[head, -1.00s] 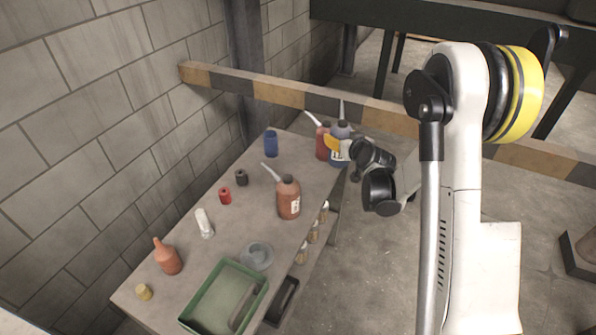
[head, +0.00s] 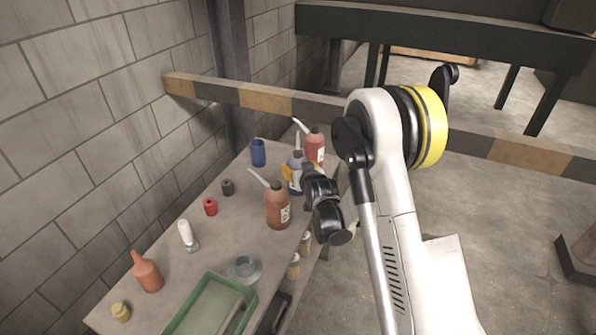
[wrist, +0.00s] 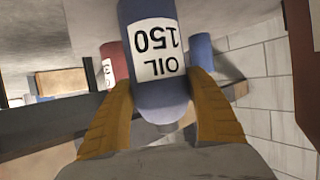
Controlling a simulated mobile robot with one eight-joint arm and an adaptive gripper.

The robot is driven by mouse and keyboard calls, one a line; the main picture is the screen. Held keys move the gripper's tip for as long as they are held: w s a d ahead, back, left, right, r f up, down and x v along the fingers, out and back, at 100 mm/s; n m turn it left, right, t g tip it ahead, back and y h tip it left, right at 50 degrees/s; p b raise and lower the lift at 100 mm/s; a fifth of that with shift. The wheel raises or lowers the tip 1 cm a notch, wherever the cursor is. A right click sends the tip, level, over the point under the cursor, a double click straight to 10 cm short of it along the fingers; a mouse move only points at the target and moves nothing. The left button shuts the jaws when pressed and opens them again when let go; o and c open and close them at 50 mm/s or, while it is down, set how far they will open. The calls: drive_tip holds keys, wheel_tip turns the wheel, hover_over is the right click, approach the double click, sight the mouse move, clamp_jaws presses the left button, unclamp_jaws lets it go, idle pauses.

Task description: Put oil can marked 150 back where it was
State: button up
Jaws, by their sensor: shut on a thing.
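The blue oil can marked 150 (wrist: 158,55) is between the yellow fingers of my gripper (wrist: 160,110), its label upside down in the wrist view. In the head view the blue can (head: 297,161) shows near the back right of the table, just left of a red oil can (head: 315,146), its spout up. My gripper (head: 290,174) is shut on it, partly hidden by my wrist. I cannot tell whether its base touches the table.
A brown-red oil can (head: 277,209) stands in front on the table (head: 215,235). A blue cup (head: 258,152) stands behind to the left. Small pots, bottles, a grey dish (head: 243,268) and a green tray (head: 175,330) lie nearer. A striped beam (head: 265,101) runs behind.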

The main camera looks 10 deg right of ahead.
drive_tip(key=shift+r, duration=0.15)
drive_tip(key=o, duration=1.3)
